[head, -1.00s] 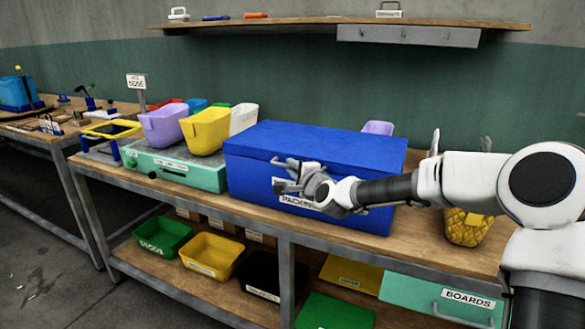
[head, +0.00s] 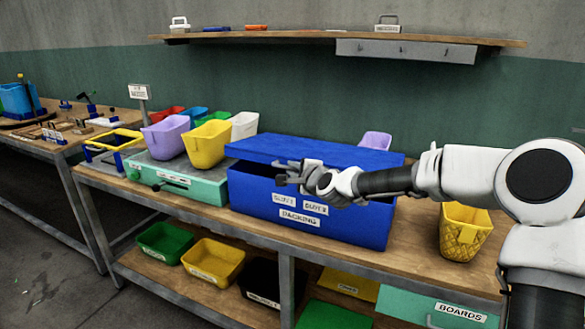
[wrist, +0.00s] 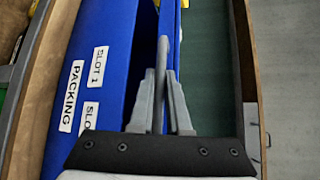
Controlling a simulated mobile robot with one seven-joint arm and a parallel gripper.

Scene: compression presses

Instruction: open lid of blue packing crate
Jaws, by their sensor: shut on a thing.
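The blue packing crate (head: 250,194) stands on the workbench, with "PACKING" and slot labels on its front. Its blue lid (head: 330,150) is raised slightly at the front, and a dark gap shows beneath its front edge. My gripper (head: 284,173) is at the lid's front edge. In the wrist view my gripper (wrist: 160,90) is shut on a grey handle (wrist: 161,60) at the edge of the lid (wrist: 168,22). The dark gap runs between the lid and the crate wall (wrist: 108,25). The crate's inside is hidden.
A yellow bin (head: 208,143) and a purple bin (head: 165,136) stand on a green case (head: 200,190) at the crate's left. A yellow basket (head: 465,230) is at the right. A wall shelf (head: 300,37) hangs above and behind the crate.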

